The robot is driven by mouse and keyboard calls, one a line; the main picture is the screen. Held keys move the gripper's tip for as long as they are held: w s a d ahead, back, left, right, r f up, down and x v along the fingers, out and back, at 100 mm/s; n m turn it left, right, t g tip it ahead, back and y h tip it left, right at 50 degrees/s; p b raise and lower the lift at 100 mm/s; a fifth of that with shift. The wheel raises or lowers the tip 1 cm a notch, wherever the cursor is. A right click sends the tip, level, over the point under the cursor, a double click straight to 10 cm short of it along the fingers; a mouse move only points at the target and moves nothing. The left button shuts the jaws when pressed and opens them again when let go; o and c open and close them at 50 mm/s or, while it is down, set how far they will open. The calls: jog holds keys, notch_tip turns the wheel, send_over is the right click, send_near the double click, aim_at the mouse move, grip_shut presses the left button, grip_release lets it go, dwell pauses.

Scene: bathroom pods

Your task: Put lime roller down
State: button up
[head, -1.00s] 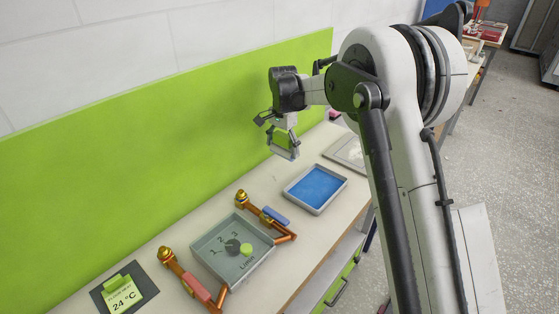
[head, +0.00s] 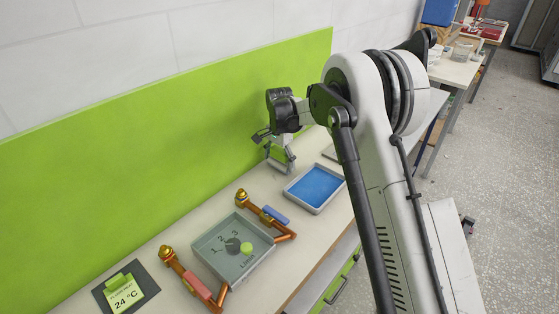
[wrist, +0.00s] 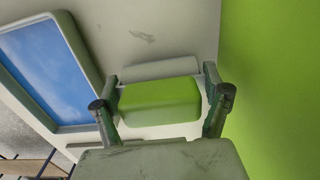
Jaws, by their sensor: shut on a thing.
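My gripper (head: 280,160) hangs over the bench beside the lime wall panel, behind the blue tray. In the wrist view my gripper (wrist: 163,108) is shut on the lime roller (wrist: 160,102), a rounded green block held between the two fingers. A pale grey edge shows just beyond the roller. In the head view the roller is small and mostly hidden by the fingers. Whether it touches the bench is hard to tell.
The blue-filled tray (head: 290,192) stands just in front of my gripper; it also shows in the wrist view (wrist: 92,68). The lime panel (head: 150,160) closes the left side.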

jog(key=shift+f, duration=0.15)
jog(key=o, duration=0.9)
jog(key=shift+o, duration=0.2)
notch_tip(320, 180, up, 12)
jog(key=shift+r, duration=0.15)
jog(key=shift+r, duration=0.1)
